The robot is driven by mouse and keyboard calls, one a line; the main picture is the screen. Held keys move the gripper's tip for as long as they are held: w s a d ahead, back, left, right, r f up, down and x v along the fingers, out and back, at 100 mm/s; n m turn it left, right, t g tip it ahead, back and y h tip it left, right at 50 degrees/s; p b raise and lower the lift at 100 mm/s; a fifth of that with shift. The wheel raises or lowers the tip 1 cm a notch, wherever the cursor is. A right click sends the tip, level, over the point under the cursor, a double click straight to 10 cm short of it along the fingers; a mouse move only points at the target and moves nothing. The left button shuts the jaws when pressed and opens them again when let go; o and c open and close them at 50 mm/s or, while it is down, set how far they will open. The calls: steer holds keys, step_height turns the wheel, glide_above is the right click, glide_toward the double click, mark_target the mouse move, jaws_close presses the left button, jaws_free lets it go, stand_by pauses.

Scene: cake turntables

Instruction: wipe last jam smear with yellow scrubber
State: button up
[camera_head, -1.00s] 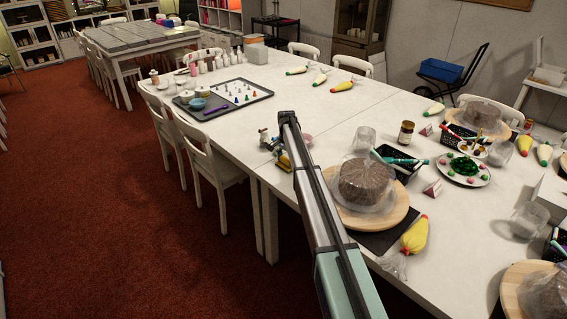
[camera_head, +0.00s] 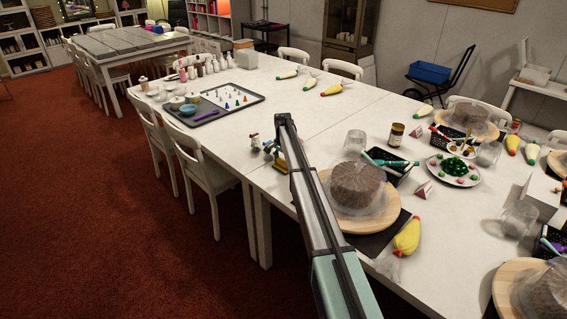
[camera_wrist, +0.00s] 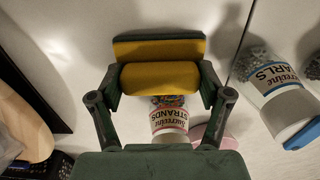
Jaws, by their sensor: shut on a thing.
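The yellow scrubber (camera_wrist: 160,76) is held between the two fingers of my gripper (camera_wrist: 160,88) in the wrist view. It has a yellow body and a dark green layer along its far side. In the head view a bit of yellow scrubber (camera_head: 281,163) shows beside my arm, with my gripper (camera_head: 270,150) over the white table (camera_head: 320,117). I cannot tell whether the scrubber touches the table. No jam smear can be made out in either view; my arm and the scrubber hide part of the tabletop.
A covered cake (camera_head: 357,185) on a wooden turntable (camera_head: 340,222) is right of my arm. A grey tray (camera_head: 225,112) lies farther left.

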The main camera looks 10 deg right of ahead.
steer(key=shift+s+a, duration=0.65)
steer(key=shift+a, duration=0.3)
steer(key=shift+s+a, duration=0.6)
steer(key=shift+a, duration=0.4)
steer(key=shift+s+a, duration=0.65)
steer(key=shift+a, duration=0.3)
steer(key=shift+r, duration=0.1)
steer(key=shift+r+p, duration=1.1)
steer(key=shift+r, duration=1.85)
steer(key=shift+r+p, duration=0.55)
steer(key=shift+r, duration=0.95)
